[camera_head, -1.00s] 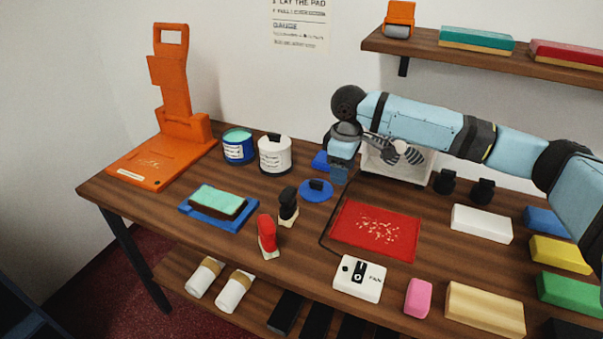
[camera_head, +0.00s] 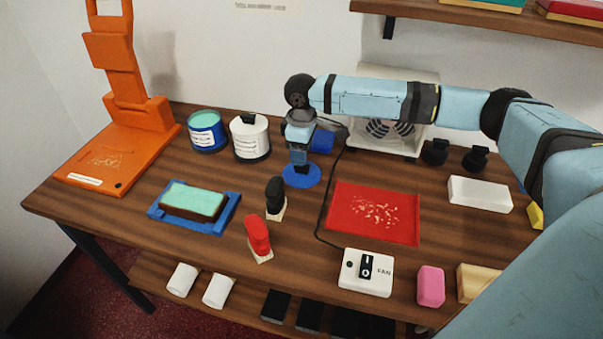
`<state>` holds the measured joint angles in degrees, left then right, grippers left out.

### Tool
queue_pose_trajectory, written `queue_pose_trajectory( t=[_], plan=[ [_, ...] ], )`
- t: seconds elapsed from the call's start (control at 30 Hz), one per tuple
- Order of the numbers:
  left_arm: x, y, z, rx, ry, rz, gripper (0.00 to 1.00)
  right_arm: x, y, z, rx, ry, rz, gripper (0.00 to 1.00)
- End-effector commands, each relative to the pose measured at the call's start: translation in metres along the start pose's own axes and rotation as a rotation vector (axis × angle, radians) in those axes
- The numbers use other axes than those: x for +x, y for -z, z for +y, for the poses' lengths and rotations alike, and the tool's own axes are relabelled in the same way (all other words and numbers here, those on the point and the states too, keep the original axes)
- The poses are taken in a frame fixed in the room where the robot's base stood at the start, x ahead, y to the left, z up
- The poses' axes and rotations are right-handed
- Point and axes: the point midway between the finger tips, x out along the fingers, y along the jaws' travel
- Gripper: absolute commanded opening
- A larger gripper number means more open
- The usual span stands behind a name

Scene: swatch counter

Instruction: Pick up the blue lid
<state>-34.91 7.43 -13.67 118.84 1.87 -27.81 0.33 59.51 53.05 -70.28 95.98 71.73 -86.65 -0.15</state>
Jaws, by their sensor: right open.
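My right gripper (camera_head: 299,162) points down directly over the lid. It is open, and its fingers hide the lid's dark knob and back part. I cannot tell whether the fingers touch the knob. An open blue tub (camera_head: 208,138) with teal contents stands to the left at the back. My left gripper is not in view.
A white tub (camera_head: 249,146) stands left of the gripper. A blue block (camera_head: 322,140) and a white fan (camera_head: 405,132) are close behind and right. A red mat (camera_head: 345,205) lies to the right.

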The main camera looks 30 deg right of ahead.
Motion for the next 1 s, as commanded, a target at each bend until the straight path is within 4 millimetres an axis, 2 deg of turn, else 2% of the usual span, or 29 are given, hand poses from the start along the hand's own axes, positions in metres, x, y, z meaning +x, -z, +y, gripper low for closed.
queue_pose_trajectory(
  t=[0.13,0.4,0.7,0.9,0.93,1.0],
  plan=[
    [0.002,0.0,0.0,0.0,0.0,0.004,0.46,0.012,0.0,0.0,0.0,0.0,-0.001,0.51],
    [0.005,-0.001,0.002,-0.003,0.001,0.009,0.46,0.05,-0.001,-0.001,0.001,0.0,-0.001,0.51],
    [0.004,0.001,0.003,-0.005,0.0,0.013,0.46,0.054,-0.001,-0.001,0.0,0.0,0.001,0.51],
    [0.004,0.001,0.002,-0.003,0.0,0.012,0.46,0.054,-0.001,-0.001,0.0,0.0,0.0,0.05],
    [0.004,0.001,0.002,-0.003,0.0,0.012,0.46,0.054,-0.001,-0.001,0.0,0.0,0.0,0.0],
    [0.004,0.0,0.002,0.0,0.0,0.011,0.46,0.054,-0.001,-0.001,0.0,0.0,0.0,0.0]
  ],
)
